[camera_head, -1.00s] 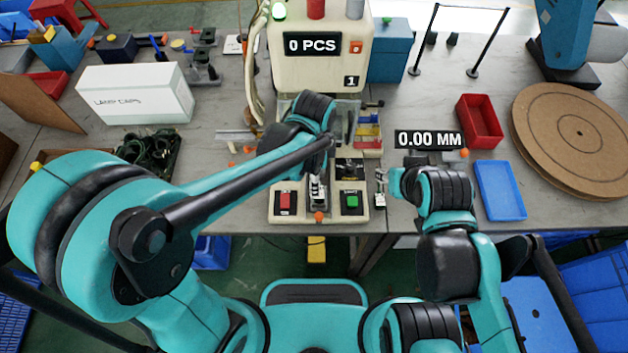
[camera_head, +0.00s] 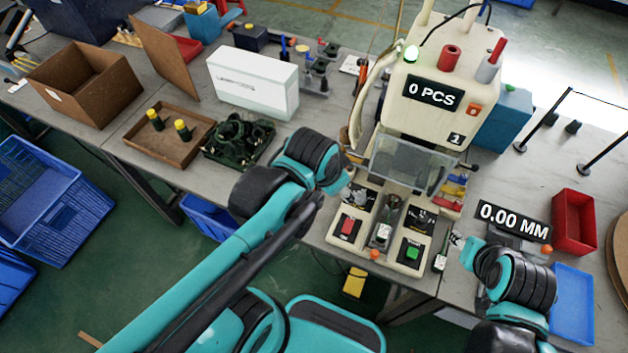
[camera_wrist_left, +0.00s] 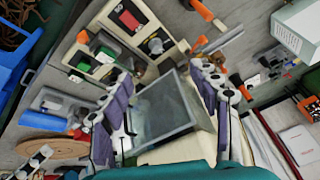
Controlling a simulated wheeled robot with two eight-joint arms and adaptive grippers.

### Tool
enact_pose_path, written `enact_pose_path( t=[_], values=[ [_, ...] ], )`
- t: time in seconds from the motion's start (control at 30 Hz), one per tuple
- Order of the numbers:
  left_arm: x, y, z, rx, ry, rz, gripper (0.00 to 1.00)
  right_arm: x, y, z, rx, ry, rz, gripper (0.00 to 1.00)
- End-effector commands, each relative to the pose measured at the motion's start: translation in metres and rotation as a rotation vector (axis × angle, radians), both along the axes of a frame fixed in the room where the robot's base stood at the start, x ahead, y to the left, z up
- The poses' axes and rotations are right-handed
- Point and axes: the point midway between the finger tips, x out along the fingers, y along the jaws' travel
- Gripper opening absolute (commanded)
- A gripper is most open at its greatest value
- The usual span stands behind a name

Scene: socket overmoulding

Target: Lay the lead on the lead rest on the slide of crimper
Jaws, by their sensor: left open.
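The crimper (camera_head: 425,110) is a cream machine with a clear guard (camera_head: 408,165). Its slide (camera_head: 382,235) lies between the red and green buttons, with a small metal and white part on it. The lead rest is too small to make out. Dark coiled pieces, possibly leads, lie in a green tray (camera_head: 240,140); I cannot single out the lead. My left gripper (camera_wrist_left: 163,75) is open, in front of the guard, with nothing visible between its fingers. In the head view its fingertips are mostly hidden by the wrist. My right gripper (camera_head: 458,241) is right of the crimper's base, its fingers too small to read.
A white box (camera_head: 252,84) and a brown tray (camera_head: 165,140) with two yellow-topped bottles stand left of the crimper. A red bin (camera_head: 574,222), a blue tray (camera_head: 572,300) and a 0.00 MM display (camera_head: 513,221) are at right. The front table edge is close.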

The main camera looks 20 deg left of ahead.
Motion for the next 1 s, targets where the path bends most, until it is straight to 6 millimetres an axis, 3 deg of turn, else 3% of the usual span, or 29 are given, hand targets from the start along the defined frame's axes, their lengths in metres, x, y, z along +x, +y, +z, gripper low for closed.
enact_pose_path(
  t=[0.1,0.3,0.63,0.87,1.0],
  values=[
    [-0.015,0.027,0.003,-0.088,-0.09,0.228,0.61,0.0,0.0,0.0,0.0,0.0,0.0,0.4],
    [-0.023,0.046,0.005,-0.176,-0.171,0.414,0.61,0.0,0.0,0.0,0.0,0.0,0.0,0.4],
    [-0.023,0.048,0.005,-0.186,-0.18,0.432,0.61,0.0,0.0,-0.001,0.0,0.0,0.0,0.4],
    [-0.024,0.048,-0.025,-0.185,-0.178,0.43,0.61,0.0,0.0,-0.031,0.0,0.0,0.0,0.4],
    [-0.023,0.048,-0.022,-0.184,-0.178,0.429,0.61,0.0,0.0,-0.027,0.0,0.0,0.0,0.4]
  ],
)
